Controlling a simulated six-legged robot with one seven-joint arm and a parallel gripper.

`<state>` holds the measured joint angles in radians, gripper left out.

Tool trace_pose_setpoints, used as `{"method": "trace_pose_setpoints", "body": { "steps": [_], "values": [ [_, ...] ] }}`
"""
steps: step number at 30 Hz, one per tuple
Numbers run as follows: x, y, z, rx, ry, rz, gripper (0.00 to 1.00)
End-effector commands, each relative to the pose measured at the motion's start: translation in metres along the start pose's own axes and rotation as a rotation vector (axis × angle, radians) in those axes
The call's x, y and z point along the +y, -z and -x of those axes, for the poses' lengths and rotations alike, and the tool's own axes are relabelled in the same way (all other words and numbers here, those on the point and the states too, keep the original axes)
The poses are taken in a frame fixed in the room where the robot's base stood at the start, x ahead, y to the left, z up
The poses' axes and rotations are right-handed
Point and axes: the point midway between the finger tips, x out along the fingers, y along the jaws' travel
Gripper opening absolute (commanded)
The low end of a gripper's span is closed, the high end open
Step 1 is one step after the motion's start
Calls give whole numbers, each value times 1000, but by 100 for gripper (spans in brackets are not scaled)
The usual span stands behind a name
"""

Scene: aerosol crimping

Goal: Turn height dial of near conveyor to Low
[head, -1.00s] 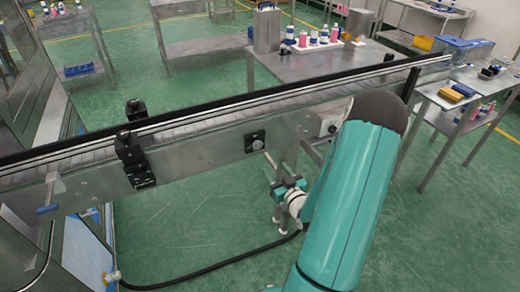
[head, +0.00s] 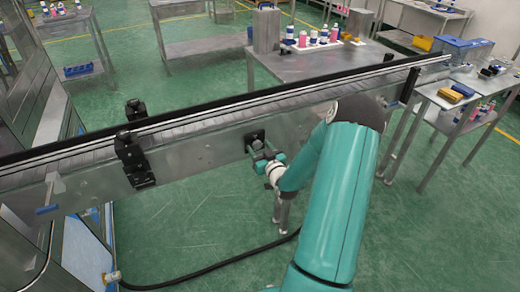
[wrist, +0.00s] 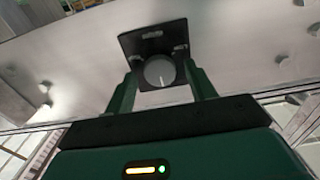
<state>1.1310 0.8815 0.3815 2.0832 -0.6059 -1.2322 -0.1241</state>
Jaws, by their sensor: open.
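The near conveyor (head: 200,152) runs across the head view from lower left to upper right. Its height dial is a round grey knob (wrist: 160,71) with a white pointer line, on a dark square plate (wrist: 148,42) fixed to the conveyor's side. In the head view the plate (head: 254,136) shows just above my gripper (head: 264,156). In the wrist view my gripper (wrist: 162,82) is open, with one green finger on each side of the knob. I cannot tell whether the fingers touch it. The setting labels are not readable.
A black clamp bracket (head: 131,158) sits on the conveyor to the left. A table with several bottles (head: 320,66) stands behind the conveyor. A side table (head: 450,100) is at the right. A black cable (head: 215,265) lies on the green floor.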

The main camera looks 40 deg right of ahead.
Motion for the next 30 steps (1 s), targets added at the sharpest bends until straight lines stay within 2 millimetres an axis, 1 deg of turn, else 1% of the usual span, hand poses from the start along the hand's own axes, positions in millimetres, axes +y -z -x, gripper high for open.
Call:
{"method": "trace_pose_setpoints", "body": {
  "steps": [2, 5, 6, 9, 20, 26, 30],
  "values": [
    [0, 0, 0, 0, 0, 0, 55],
    [0, 0, 0, 0, 0, 0, 38],
    [0, 0, 0, 0, 0, 0, 30],
    [0, 0, 0, 0, 0, 0, 11],
    [-1, 0, 0, -1, 2, 41, 11],
    [-1, 0, 0, 0, 3, 141, 11],
    [-2, 0, 0, -2, 4, 249, 11]
  ]
}}
